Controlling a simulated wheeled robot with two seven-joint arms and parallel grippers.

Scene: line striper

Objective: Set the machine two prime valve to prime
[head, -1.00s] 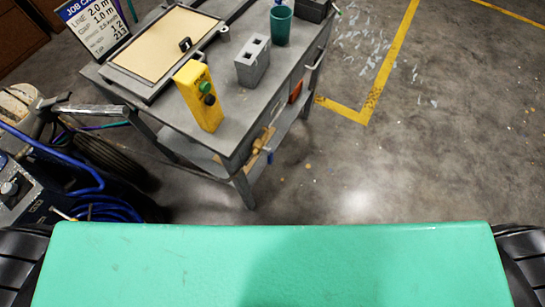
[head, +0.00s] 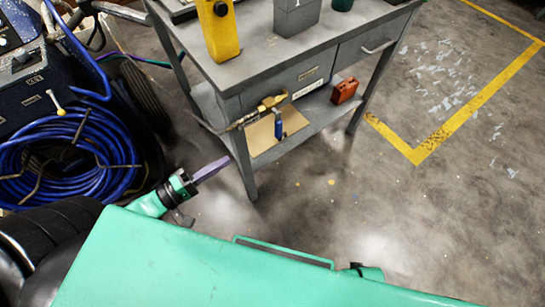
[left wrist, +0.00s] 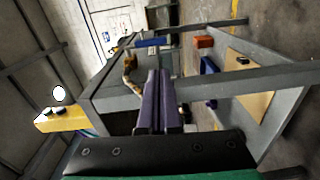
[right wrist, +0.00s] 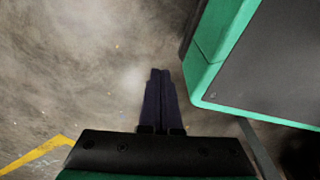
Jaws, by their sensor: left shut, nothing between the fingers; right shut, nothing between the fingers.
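A dark striping machine (head: 32,95) with a coiled blue hose (head: 75,150) stands at the left edge of the head view. Its panel has a black knob (head: 20,62) and a small lever with a pale tip (head: 60,111); I cannot tell which is the prime valve, its setting, or whether this is machine two. My left gripper (head: 213,168) is shut and empty, low between the hose coil and the grey cart; it also shows in the left wrist view (left wrist: 158,88). My right gripper (right wrist: 160,85) is shut and empty above bare floor beside my green body.
The grey cart (head: 270,85) is close beyond my left gripper, with a yellow button box (head: 217,30) on top. Floor to the right is clear, with a yellow line (head: 480,100).

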